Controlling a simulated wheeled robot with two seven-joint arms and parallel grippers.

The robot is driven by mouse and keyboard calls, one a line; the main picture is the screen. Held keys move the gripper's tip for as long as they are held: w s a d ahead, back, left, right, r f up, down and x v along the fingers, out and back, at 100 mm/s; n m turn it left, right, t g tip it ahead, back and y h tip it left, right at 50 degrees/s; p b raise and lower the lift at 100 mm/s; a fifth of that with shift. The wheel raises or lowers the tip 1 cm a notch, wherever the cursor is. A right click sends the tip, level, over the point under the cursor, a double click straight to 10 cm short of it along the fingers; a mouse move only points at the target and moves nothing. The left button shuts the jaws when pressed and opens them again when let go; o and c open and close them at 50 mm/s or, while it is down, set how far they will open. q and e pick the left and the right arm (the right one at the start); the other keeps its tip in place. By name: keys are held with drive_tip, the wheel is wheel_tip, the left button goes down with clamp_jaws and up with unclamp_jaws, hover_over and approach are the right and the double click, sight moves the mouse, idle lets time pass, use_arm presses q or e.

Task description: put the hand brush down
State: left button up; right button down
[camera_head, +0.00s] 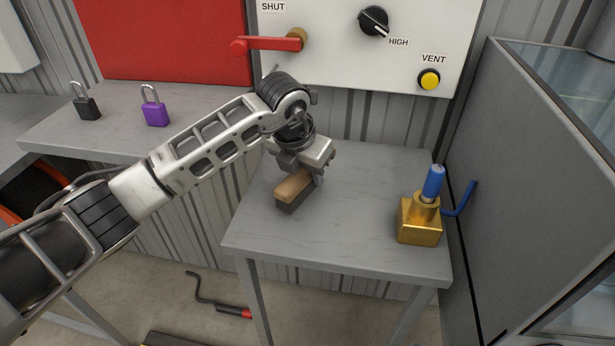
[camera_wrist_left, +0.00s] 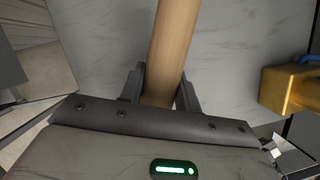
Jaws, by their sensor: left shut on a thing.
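The hand brush (camera_head: 293,187) has a light wooden top and dark bristles underneath. My left gripper (camera_head: 301,178) is shut on it over the grey table (camera_head: 350,238). The bristles point down at the tabletop; whether they touch it I cannot tell. In the left wrist view the wooden handle (camera_wrist_left: 173,45) runs between the two dark fingers of my left gripper (camera_wrist_left: 162,85). The bristles do not show in that view. My right gripper is in neither view.
A brass block with a blue-handled part (camera_head: 420,220) stands at the table's right side; it also shows in the left wrist view (camera_wrist_left: 288,90). The table's front middle is clear. Behind is a panel with a red lever (camera_head: 270,44). Black (camera_head: 86,106) and purple (camera_head: 155,112) padlocks are at the left.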

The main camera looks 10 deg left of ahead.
use_arm(q)
drive_tip(key=shift+f, duration=0.9)
drive_tip(key=shift+f, duration=0.1)
drive_tip(key=o, duration=1.1)
drive_tip(key=shift+r, duration=0.2)
drive_tip(key=v, duration=1.1)
drive_tip(key=shift+s+r, duration=0.1)
drive_tip(key=shift+r, duration=0.3)
